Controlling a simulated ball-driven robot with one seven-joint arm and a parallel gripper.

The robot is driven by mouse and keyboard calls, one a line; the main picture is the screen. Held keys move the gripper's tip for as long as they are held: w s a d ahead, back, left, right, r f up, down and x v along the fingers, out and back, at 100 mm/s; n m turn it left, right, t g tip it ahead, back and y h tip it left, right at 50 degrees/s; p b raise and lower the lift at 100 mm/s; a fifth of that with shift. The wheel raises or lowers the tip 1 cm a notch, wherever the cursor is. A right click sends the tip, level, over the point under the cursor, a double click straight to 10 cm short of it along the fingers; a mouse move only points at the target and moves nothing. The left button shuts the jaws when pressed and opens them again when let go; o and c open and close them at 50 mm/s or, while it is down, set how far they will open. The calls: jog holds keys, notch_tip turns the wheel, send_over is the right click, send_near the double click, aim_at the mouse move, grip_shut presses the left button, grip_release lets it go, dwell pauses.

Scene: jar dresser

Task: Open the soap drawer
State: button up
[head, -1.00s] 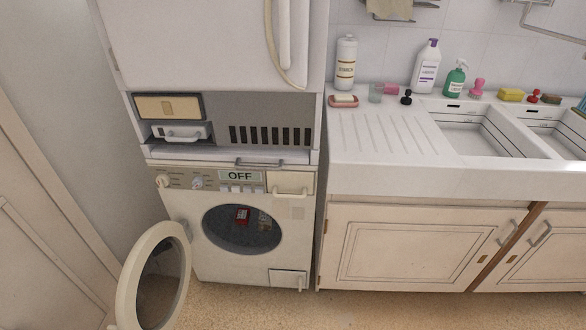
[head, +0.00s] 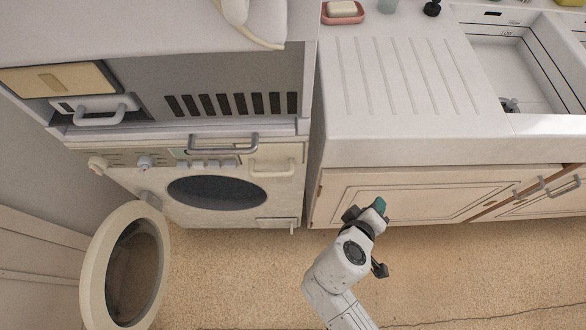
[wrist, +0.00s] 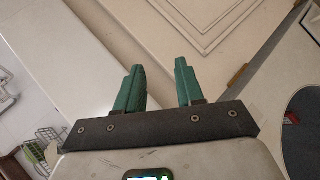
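The washing machine (head: 230,205) stands left of centre in the head view, under a white unit. At the top right of its front is a pale drawer front with a light handle (head: 272,172), which looks closed and which I take as the soap drawer. My gripper (head: 380,206) is right of and lower than that drawer, in front of the sink cabinet door (head: 425,195). In the wrist view my gripper (wrist: 157,68) has its two green fingers apart with nothing between them.
The round washer door (head: 128,268) hangs open at the left. A grey bar handle (head: 222,150) sits just above the machine's control panel. The sink counter (head: 400,130) juts out at the right. The floor (head: 230,280) before the machine is clear.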

jog(key=w+a+r+n+t+y, duration=0.1)
jog(key=a+n+t, duration=0.15)
jog(key=a, duration=0.35)
jog(key=w+a+n+t+y, duration=0.1)
jog(key=w+a+n+t, duration=0.15)
jog(key=a, duration=0.35)
jog(key=n+t+y, duration=0.2)
jog(key=n+y, duration=0.2)
jog(key=n, duration=0.2)
send_near(273, 173)
jog(key=x, duration=1)
jog(key=shift+w+f, duration=0.1)
jog(key=shift+f, duration=0.3)
grip_shut()
